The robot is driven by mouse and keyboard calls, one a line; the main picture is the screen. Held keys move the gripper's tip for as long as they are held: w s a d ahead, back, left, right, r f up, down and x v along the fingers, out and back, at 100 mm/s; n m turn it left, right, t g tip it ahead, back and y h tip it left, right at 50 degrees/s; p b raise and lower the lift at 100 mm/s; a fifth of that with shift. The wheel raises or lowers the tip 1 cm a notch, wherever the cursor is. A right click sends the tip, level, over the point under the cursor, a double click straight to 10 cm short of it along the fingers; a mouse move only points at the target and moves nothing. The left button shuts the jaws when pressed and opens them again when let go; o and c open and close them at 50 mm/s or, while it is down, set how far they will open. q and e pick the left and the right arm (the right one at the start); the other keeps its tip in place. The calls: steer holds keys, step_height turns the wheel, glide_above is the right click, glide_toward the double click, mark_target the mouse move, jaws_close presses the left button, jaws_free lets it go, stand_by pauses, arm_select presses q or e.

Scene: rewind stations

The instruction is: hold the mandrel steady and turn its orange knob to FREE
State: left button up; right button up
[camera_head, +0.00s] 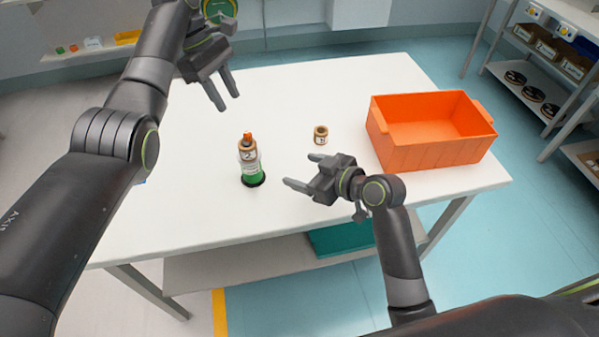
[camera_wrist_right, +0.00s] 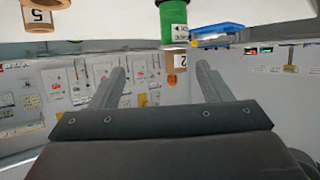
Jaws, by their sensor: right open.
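The mandrel (camera_head: 250,168) stands upright on the white table, with a green body, a pale label and a dark base. A brown core sits around its upper part, and the orange knob (camera_head: 247,136) is on top. In the right wrist view the mandrel (camera_wrist_right: 174,20) appears upside down between the finger lines, with the orange knob (camera_wrist_right: 176,62) lowest. My right gripper (camera_head: 302,170) is open and empty, to the right of the mandrel and apart from it. My left gripper (camera_head: 230,97) is open and empty, above and behind the mandrel. The knob's marking is unreadable.
A loose brown core (camera_head: 320,135) stands on the table behind my right gripper; it reads 5 in the wrist view (camera_wrist_right: 38,18). An orange crate (camera_head: 430,155) is at the table's right. The table's back middle is clear. Shelves (camera_head: 535,90) stand at the far right.

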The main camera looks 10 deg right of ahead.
steer(key=shift+n+g+y, duration=0.3)
steer(key=shift+y, duration=0.1)
steer(key=x, duration=0.6)
steer(key=a+x, duration=0.1)
steer(key=x, duration=0.4)
steer(key=s+x, duration=0.1)
steer(key=x, duration=0.5)
steer(key=shift+w+a+r, duration=0.15)
steer(key=shift+w+a, duration=0.05)
steer(key=shift+a, duration=0.25)
